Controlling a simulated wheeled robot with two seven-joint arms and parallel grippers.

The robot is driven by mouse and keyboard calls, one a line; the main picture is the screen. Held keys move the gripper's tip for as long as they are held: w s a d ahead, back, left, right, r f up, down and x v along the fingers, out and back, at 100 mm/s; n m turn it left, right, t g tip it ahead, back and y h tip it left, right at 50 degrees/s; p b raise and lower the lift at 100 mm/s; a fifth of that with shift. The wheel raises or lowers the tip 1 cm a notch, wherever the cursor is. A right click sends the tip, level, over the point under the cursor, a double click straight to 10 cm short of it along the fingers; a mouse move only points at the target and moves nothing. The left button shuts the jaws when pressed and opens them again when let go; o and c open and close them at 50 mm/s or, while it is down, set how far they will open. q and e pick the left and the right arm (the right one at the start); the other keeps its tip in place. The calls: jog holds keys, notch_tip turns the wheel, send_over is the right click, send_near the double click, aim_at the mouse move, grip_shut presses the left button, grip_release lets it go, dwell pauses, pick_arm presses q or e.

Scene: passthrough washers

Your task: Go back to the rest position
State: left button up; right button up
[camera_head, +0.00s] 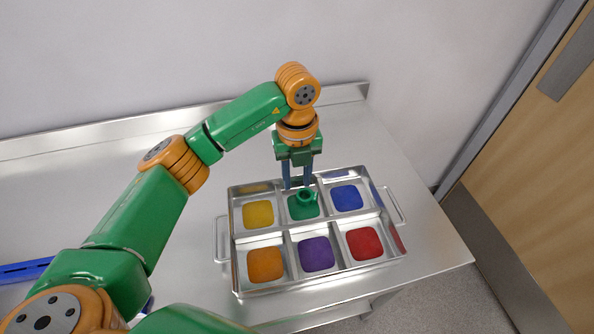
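My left gripper (298,184) points down over the metal tray (236,272), above its back middle compartment. Its two fingers are apart, with a gap between them, and I see nothing held. A small green hollow piece (308,198) sits in that compartment on a green pad, just below the fingertips. I cannot tell whether the fingertips touch it. My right gripper is not in view.
The tray has compartments with yellow (258,214), blue (347,197), orange (265,264), purple (316,253) and red (364,243) pads. It stands on a steel table (425,245) with a raised back edge. A blue object (25,270) lies at far left. A wooden door (535,190) is at right.

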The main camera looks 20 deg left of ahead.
pick_arm(q)
notch_tip(320, 180, up, 4)
jog(key=shift+r, duration=0.1)
dwell(0.4)
